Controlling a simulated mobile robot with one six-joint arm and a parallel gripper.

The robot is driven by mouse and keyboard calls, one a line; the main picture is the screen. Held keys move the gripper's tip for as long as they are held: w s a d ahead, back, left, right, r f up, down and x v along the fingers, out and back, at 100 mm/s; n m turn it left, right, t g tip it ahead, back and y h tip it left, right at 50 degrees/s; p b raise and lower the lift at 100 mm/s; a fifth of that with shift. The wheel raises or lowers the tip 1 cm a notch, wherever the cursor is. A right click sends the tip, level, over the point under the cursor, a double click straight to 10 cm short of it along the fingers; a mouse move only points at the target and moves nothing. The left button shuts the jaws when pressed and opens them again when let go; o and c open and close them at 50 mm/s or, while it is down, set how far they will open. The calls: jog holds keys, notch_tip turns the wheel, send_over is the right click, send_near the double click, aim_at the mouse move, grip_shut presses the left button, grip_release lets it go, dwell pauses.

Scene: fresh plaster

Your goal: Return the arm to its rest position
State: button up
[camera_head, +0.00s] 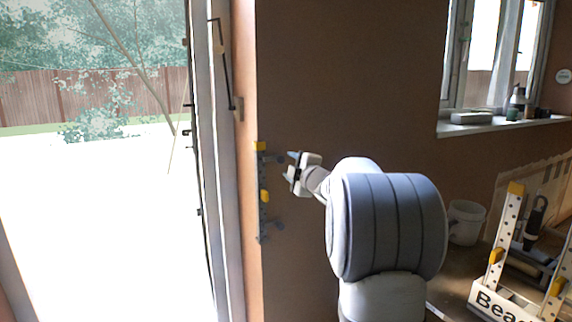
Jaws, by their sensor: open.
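My arm rises from the lower middle and its grey, thick segment hides part of the wall behind it. My gripper (290,166) is at the arm's left end, in front of the brown wall (340,80). Its two fingers point left and stand apart, with nothing seen between them. Just to the left is an upright grey strip (262,215) with yellow parts and small blue-grey pegs, by the wall's edge. The upper fingertip looks close to the strip's upper peg; I cannot tell whether they touch.
A glazed door or window frame (226,180) stands left of the strip. At right are a white bucket (466,222), a rack (511,225) with yellow parts and a label starting "Bea", and a windowsill (490,126) with small items. The wall above my gripper is clear.

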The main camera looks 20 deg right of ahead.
jog(key=shift+s, duration=0.3)
jog(key=s+a+f+m+g+p, duration=0.2)
jog(key=s+a+m+g+p, duration=0.3)
jog(key=s, duration=0.8)
jog(key=s+a+f+m+g+p, duration=0.2)
jog(key=s+a+m+g+p, duration=0.3)
jog(key=s+a, duration=0.4)
jog(key=s+a+f+m+g+p, duration=0.2)
jog(key=s+a+m+g+p, duration=0.3)
jog(key=s, duration=1.2)
jog(key=a+p, duration=0.1)
jog(key=a, duration=0.2)
jog(key=shift+f+m+h, duration=0.15)
jog(key=shift+m+h, duration=0.15)
